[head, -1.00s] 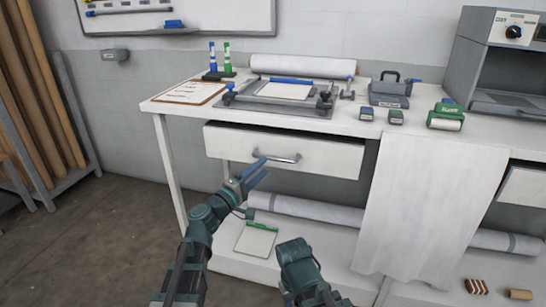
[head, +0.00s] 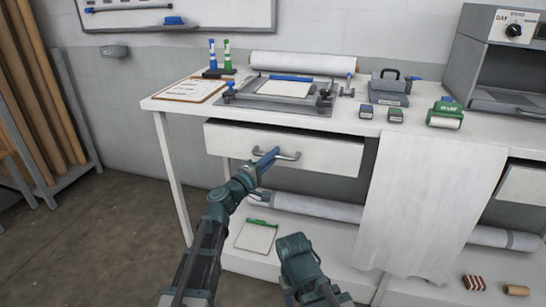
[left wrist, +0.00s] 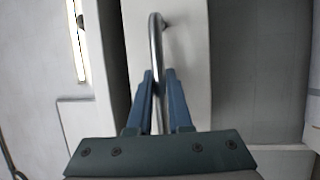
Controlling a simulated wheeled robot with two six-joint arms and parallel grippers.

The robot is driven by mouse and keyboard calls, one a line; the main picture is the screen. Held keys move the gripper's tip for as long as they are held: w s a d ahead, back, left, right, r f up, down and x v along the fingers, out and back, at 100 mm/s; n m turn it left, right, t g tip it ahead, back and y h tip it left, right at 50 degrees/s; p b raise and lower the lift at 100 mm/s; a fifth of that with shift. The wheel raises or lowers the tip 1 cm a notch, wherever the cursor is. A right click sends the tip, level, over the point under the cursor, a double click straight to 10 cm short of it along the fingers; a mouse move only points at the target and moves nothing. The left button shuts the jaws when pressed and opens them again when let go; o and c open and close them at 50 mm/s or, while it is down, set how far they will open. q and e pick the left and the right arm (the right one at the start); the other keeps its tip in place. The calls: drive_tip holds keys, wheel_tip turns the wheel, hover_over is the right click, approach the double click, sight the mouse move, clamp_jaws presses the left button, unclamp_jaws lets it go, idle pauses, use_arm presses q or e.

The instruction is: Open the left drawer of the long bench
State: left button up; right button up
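The left drawer (head: 235,145) of the long bench (head: 160,106) has a white front with a curved metal handle (head: 290,156). A dark gap shows above the drawer front. My left gripper (head: 266,158) is at the left part of the handle. In the left wrist view, the metal handle (left wrist: 155,45) runs between the two blue fingers of my left gripper (left wrist: 159,78), which sit close on both sides of it. The fingers look closed on the bar. My right arm is low in the middle of the head view; its gripper does not show.
A frame press (head: 300,103), a clipboard (head: 190,90) and several small items stand on the bench top. A white cloth (head: 425,205) hangs right of the drawer. A roll (head: 320,208) and a pad (head: 256,237) lie on the lower shelf. The floor at left is clear.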

use_arm(q)
clamp_jaws()
idle(1.1)
